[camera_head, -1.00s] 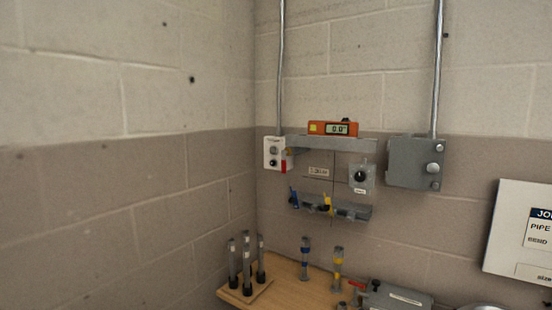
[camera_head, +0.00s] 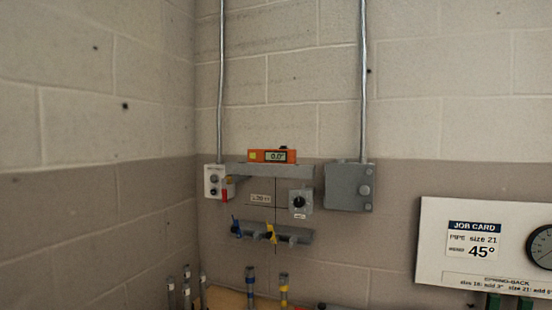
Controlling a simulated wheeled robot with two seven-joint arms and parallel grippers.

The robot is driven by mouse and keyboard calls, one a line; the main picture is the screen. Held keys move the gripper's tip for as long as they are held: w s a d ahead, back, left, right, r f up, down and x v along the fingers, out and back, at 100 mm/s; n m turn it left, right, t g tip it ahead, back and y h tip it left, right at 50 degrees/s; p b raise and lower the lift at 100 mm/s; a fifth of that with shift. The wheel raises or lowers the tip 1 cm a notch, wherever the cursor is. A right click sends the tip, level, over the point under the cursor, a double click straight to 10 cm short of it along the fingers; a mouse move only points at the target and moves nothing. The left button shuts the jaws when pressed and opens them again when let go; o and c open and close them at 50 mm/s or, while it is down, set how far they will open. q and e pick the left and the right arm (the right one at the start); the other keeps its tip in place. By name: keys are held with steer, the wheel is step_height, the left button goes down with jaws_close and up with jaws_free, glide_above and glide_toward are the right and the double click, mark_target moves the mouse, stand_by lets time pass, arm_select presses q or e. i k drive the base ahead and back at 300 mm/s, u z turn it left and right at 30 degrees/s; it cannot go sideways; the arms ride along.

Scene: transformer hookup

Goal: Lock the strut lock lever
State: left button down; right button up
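A grey strut-like bar (camera_head: 290,171) runs level along the wall, with an orange digital level (camera_head: 272,156) reading 0.0° on top. A small red part (camera_head: 224,195) hangs beside the white control box (camera_head: 213,182) at the bar's left end; I cannot tell whether it is the lock lever. A lower grey rail (camera_head: 296,237) carries a blue lever-like part (camera_head: 235,228) and a yellow one (camera_head: 270,233). Which of these, if any, is the strut lock lever is too small to tell. Neither gripper is in view.
A grey box (camera_head: 348,187) and a dial box (camera_head: 300,202) are on the wall, with conduits rising above. A job card board (camera_head: 435,240) reads pipe size 21, 45°. Upright pipe pieces (camera_head: 284,290) stand at the bottom edge by a mostly cut-off wooden bench (camera_head: 228,300).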

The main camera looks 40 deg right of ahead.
mark_target(223, 181)
steer(key=k, duration=0.6)
steer(key=u, duration=0.75)
steer(key=i, duration=1.5)
steer(key=z, duration=0.75)
